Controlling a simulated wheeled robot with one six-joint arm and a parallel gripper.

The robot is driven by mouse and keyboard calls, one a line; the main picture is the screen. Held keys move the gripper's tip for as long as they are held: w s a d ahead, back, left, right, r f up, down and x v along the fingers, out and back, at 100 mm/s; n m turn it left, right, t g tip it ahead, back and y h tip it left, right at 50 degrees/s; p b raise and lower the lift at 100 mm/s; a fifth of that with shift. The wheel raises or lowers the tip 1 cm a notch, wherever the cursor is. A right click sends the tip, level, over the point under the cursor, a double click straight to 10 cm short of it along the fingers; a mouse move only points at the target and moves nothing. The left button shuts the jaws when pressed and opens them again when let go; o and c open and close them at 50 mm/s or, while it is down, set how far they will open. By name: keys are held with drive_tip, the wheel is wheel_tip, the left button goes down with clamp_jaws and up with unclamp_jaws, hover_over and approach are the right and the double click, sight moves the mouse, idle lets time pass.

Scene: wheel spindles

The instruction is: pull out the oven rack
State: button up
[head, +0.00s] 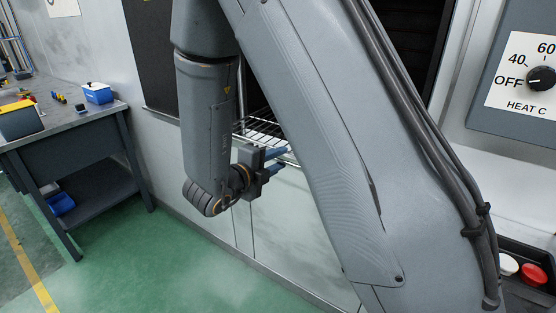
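The oven rack (268,126) is a pale wire grid in the dark oven opening (408,28), visible in the head view between my arm links. My arm hides much of it. My gripper (282,159) is just below and in front of the rack's visible front part, with its blue-tipped fingers pointing right. The two fingers show a gap between them. Whether the rack's front bar lies between the fingers or touches them cannot be told.
A dark door panel (150,55) stands left of the opening. A workbench (70,125) with a blue box (98,93) is at far left. A control panel with a heat knob (541,78) is at right. Green floor (150,255) is clear at lower left.

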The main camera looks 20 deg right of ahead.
drive_tip(key=b+v, duration=0.1)
drive_tip(key=v, duration=0.6)
drive_tip(key=shift+s+a, duration=0.25)
drive_tip(key=shift+a, duration=0.1)
drive_tip(key=w+a+f+n+y, duration=0.4)
drive_tip(key=a+f+n+y, duration=0.15)
drive_tip(key=n+y, duration=0.85)
drive_tip(key=s+d+f+n+g, duration=0.1)
drive_tip(key=s+d+n+g, duration=0.1)
drive_tip(key=s+n, duration=0.3)
drive_tip(key=s+d+n+g+h, duration=0.1)
drive_tip(key=s+d+n+g, duration=0.2)
drive_tip(key=s, duration=0.5)
drive_tip(key=s+d+f+n+g, duration=0.1)
drive_tip(key=s+d+n+g, duration=0.1)
drive_tip(key=s+n, duration=0.4)
drive_tip(key=shift+s+d+f+n+g, duration=0.3)
drive_tip(key=shift+s+f+n+g, duration=0.1)
drive_tip(key=shift+g, duration=0.5)
